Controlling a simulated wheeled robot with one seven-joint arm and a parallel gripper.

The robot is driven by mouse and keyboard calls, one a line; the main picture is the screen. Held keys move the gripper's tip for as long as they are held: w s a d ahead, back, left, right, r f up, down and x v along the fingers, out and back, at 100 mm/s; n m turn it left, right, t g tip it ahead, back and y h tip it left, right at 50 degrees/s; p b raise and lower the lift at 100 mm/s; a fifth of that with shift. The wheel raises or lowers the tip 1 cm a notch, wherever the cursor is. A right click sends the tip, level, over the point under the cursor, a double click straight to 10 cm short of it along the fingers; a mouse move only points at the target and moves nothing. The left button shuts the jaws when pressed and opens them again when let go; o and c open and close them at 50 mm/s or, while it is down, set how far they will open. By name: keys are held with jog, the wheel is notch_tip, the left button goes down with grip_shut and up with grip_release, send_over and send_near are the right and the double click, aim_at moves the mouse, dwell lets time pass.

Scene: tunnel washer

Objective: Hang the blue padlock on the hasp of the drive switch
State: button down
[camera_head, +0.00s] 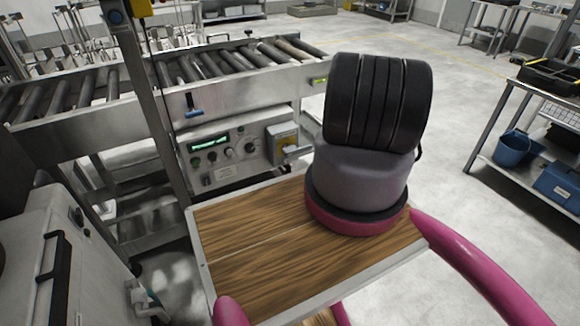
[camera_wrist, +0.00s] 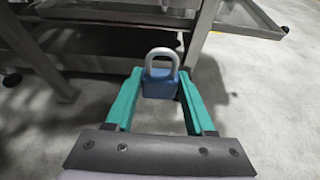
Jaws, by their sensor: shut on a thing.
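My gripper (camera_wrist: 159,88) shows in the wrist view, with its teal fingers shut on the blue padlock (camera_wrist: 159,84). The padlock's grey shackle (camera_wrist: 162,55) points up and away from the gripper. Neither shows in the head view, where my arm blocks part of the scene. A grey box with a yellow plate, apparently the drive switch (camera_head: 283,136), sits at the right end of the control panel (camera_head: 222,152). A small grey part sticks out at its lower right; I cannot tell whether it is the hasp. The switch cannot be made out in the wrist view.
A roller conveyor (camera_head: 215,62) runs above the panel, with a metal side rail. A grey cabinet (camera_head: 40,250) stands at the lower left. A shelf with a blue bucket (camera_head: 512,148) stands at the right. Open floor lies between. Metal frame legs are ahead of the padlock.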

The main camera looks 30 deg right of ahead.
jog(key=r+n+y, duration=0.1)
jog(key=r, duration=0.1)
jog(key=w+r+n+y, duration=0.1)
jog(key=r, duration=0.2)
jog(key=r+y, duration=0.1)
jog(key=r, duration=0.1)
jog(key=shift+w+d+r+n+g, duration=0.15)
jog(key=shift+w+r+n+g, duration=0.15)
jog(key=shift+n, duration=0.1)
jog(key=w+f, duration=0.1)
jog(key=w, duration=0.8)
jog(key=shift+w+f, duration=0.15)
jog(key=shift+f, duration=0.05)
dwell(0.4)
dwell(0.4)
jog(key=shift+c, duration=0.9)
grip_release()
